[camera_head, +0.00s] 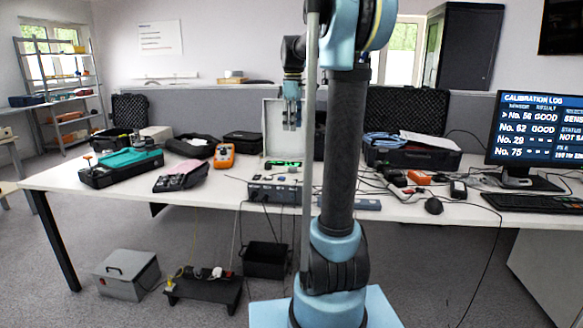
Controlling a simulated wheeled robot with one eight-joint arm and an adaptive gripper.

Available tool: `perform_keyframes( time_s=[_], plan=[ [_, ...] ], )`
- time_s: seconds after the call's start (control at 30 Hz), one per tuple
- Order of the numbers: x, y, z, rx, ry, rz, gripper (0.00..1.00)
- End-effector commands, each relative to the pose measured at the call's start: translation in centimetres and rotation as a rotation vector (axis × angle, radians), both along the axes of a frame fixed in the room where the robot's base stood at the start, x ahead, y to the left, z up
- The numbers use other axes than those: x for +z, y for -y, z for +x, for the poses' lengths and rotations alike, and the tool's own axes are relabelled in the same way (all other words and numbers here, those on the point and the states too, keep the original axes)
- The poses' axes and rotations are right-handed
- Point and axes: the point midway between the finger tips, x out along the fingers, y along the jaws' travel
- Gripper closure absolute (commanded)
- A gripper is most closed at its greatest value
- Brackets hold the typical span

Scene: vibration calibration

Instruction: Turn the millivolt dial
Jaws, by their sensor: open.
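A grey instrument box (275,190) with small controls on its front face sits at the front edge of the white table. The controls are too small for me to tell which one is the millivolt dial. A case with a raised pale lid (272,122) and a green-lit panel (284,163) stands just behind it. My gripper (291,124) is open and empty. It appears in front of the pale lid, above the instrument box and apart from it. My arm hides part of the table to the right of the box.
On the white table (60,180), a green-topped toolbox (122,166), an orange meter (224,156) and pouches lie left. Right are a black case (410,155), cables, a mouse (433,206), a keyboard and a monitor (537,130). Boxes stand on the floor below.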

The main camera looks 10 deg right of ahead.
Motion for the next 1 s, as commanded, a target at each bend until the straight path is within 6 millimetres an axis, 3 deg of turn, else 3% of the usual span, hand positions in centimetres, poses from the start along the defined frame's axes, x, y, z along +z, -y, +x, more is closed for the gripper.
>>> perform_keyframes(
  time_s=[0.27,1.0],
  plan=[
    [-2.0,0.0,0.5,0.012,-0.002,0.0,0.51],
    [-14.3,0.0,0.4,0.01,-0.002,0.0,0.51]
  ],
)
